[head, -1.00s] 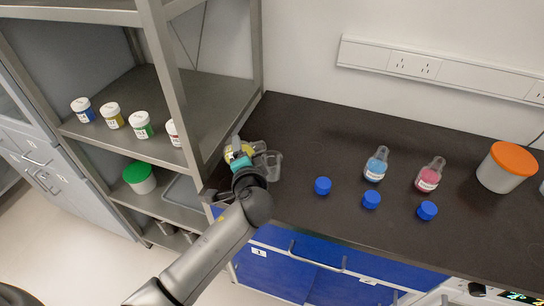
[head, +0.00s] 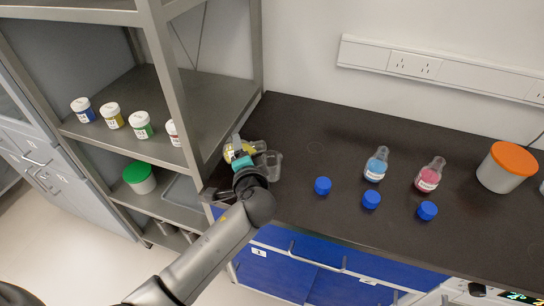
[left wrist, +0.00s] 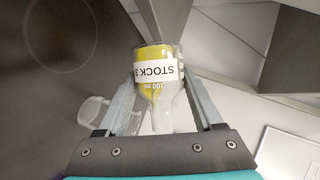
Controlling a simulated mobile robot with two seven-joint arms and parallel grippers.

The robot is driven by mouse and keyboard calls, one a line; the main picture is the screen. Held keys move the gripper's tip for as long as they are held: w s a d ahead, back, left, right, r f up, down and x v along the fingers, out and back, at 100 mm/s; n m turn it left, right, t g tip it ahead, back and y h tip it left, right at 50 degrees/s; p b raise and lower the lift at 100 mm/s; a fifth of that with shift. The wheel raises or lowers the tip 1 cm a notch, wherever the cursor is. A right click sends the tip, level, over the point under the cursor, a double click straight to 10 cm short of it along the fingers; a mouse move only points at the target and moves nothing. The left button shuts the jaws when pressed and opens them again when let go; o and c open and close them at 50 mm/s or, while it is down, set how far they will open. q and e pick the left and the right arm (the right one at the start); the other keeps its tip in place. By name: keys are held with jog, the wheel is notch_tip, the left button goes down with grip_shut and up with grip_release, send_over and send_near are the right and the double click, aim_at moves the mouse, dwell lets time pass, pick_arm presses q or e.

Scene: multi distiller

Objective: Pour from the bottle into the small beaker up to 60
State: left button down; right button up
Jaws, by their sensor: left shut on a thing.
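My left gripper (head: 238,154) is shut on a clear bottle (left wrist: 160,62) with yellow liquid and a label reading "STOCK 3". The beaker stands on the dark bench just right of my gripper. It also shows in the left wrist view (left wrist: 94,112), left of the bottle's neck. The beaker's markings and liquid level are too small to read. My right gripper is not in view.
Three blue caps lie on the bench, one of them nearest the beaker (head: 322,186). A blue-liquid bottle (head: 376,165) and a pink-liquid bottle (head: 429,176) stand farther right, with an orange-lidded jar (head: 507,167). A grey shelf post (head: 181,100) is close left of my gripper.

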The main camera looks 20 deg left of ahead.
aim_at(246, 146)
pick_arm(q)
jog(key=shift+r+m, duration=0.25)
jog(key=shift+m, duration=0.05)
dwell(0.7)
jog(key=shift+w+d+r+m+y+p, duration=0.1)
jog(key=shift+d+r+m+y+p, duration=0.25)
jog(key=shift+r+m+y, duration=0.2)
dwell(1.9)
jog(key=shift+d+r+m+t+y+p, duration=0.15)
jog(key=shift+r+m+t+y+p, duration=0.4)
jog(key=shift+m, duration=0.8)
dwell(3.1)
